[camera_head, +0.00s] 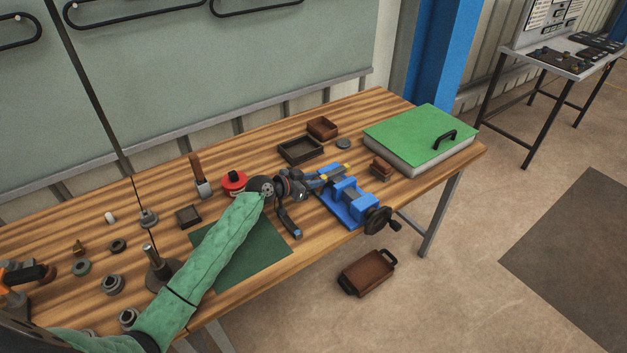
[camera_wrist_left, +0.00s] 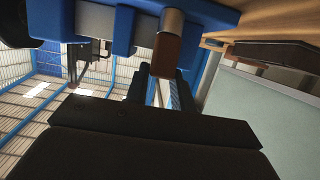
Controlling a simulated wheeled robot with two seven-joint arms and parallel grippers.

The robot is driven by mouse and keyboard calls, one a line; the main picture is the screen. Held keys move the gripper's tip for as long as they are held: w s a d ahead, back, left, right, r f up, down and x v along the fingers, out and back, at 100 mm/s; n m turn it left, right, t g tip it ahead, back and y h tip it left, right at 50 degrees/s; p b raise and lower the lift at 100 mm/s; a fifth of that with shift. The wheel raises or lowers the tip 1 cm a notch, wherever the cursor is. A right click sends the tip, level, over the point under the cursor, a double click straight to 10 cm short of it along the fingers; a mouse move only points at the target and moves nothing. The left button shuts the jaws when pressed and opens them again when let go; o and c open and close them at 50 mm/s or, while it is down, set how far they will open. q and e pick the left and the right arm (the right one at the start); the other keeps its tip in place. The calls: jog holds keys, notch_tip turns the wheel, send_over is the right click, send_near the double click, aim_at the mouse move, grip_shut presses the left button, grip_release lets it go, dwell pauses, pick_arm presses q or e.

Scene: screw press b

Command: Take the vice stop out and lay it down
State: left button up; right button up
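The blue vice (camera_head: 350,203) stands at the table's front edge, with a dark handwheel (camera_head: 378,219) on its right. My left gripper (camera_head: 328,176) reaches the vice's left back side from the green-sleeved arm. In the left wrist view the blue vice body (camera_wrist_left: 90,18) fills the top. A brown block with a pale rounded end (camera_wrist_left: 166,52), perhaps the vice stop, shows at the vice just beyond my left fingertips (camera_wrist_left: 163,84). The fingers stand apart with a gap between them. I cannot make out contact with the block. My right gripper is not in view.
A green-topped case (camera_head: 420,138) lies at the right end. A green mat (camera_head: 262,258) lies left of the vice. A brown tray (camera_head: 367,274) is on the floor.

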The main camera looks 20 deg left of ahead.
pick_arm(q)
jog(key=shift+c, duration=1.1)
jog(key=shift+o, duration=0.9)
grip_shut()
jog(key=shift+r, duration=0.15)
jog(key=shift+r, duration=0.7)
jog(key=shift+r+p, duration=0.4)
jog(key=shift+r, duration=0.25)
